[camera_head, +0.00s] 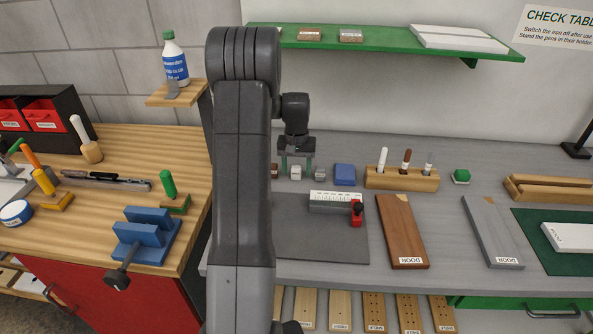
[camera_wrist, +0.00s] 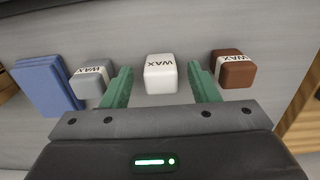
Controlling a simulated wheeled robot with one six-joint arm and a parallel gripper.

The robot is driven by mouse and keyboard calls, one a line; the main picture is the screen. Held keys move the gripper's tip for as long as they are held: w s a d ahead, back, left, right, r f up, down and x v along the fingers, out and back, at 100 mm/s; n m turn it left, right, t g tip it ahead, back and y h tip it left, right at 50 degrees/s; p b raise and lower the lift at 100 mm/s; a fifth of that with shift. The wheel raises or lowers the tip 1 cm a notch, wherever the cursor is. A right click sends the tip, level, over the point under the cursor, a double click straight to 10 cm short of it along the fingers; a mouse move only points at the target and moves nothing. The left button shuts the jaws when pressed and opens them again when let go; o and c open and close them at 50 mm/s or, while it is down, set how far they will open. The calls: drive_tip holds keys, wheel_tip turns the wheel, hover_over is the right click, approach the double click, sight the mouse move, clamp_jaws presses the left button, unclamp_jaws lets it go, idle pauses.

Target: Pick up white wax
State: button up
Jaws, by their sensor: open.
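The white wax (camera_wrist: 161,76) is a small white block labelled WAX, lying on the grey table. In the wrist view it sits midway between the two green fingers of my gripper (camera_wrist: 161,88), near their tips, with a gap on each side. My gripper is open and holds nothing. In the head view my gripper (camera_head: 296,160) hangs over the back of the table, right above the white wax (camera_head: 295,173). A grey wax (camera_wrist: 91,83) lies to the left and a brown wax (camera_wrist: 233,69) to the right in the wrist view, both outside the fingers.
In the head view a blue block (camera_head: 345,175) and a wooden pen holder (camera_head: 401,179) with pens stand right of the waxes. A grey mat (camera_head: 317,247) with a ruler and a red tool lies in front. A green shelf (camera_head: 385,42) is above.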

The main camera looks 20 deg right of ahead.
sight(296, 166)
drive_tip(key=shift+f, duration=0.15)
drive_tip(key=c, duration=1)
drive_tip(key=shift+c, duration=0.2)
wheel_tip(296, 166, up, 10)
drive_tip(key=shift+r+b, duration=0.1)
drive_tip(key=shift+b, duration=0.65)
drive_tip(key=shift+o, duration=1.3)
drive_tip(key=shift+c, duration=1)
